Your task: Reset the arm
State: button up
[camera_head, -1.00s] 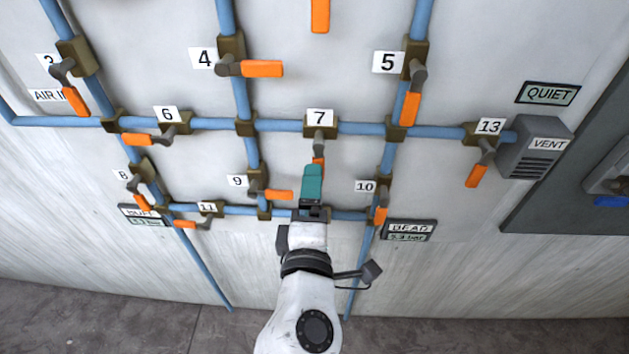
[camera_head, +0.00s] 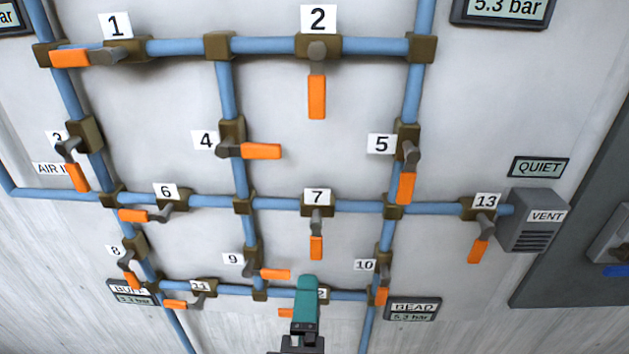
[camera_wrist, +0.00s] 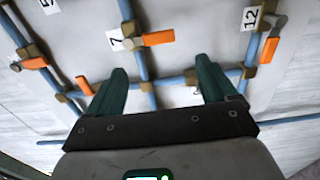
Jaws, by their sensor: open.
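My gripper (camera_head: 307,283) shows at the bottom centre of the head view, with teal fingers, in front of the lowest pipe row. It partly covers a label and fitting there. In the wrist view my gripper (camera_wrist: 155,82) has its two teal fingers spread wide apart with nothing between them. Valve 7 (camera_head: 317,246) has an orange handle pointing down, above the fingertips and apart from them in the head view. Valve 7's handle (camera_wrist: 158,38) also shows in the wrist view, beyond the fingers. Most of my arm is out of the head view.
Blue pipes (camera_head: 280,203) with several orange-handled valves cover the pale wall. Valve 9's handle (camera_head: 275,274) is left of my gripper; valve 10's handle (camera_head: 381,296) is right. The BEAD gauge (camera_head: 413,308) and vent box (camera_head: 535,222) are farther right.

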jog(key=s+d+f+m+g+h, duration=0.2)
jog(key=d+f+m+g, duration=0.25)
jog(key=d+f, duration=0.45)
jog(key=s+d+f+m+g+h, duration=0.2)
jog(key=d+f+m+g, duration=0.35)
jog(key=d, duration=0.65)
jog(key=s+d+f+m+g+y, duration=0.2)
jog(key=s+f, duration=0.4)
jog(key=s, duration=0.3)
jog(key=s+d+f+m+g+y, duration=0.2)
jog(key=s+d+f+m+g, duration=0.3)
jog(key=s, duration=0.4)
jog(key=shift+s+d+f+m, duration=0.25)
jog(key=shift+d+f+m, duration=0.15)
jog(key=shift+m, duration=0.3)
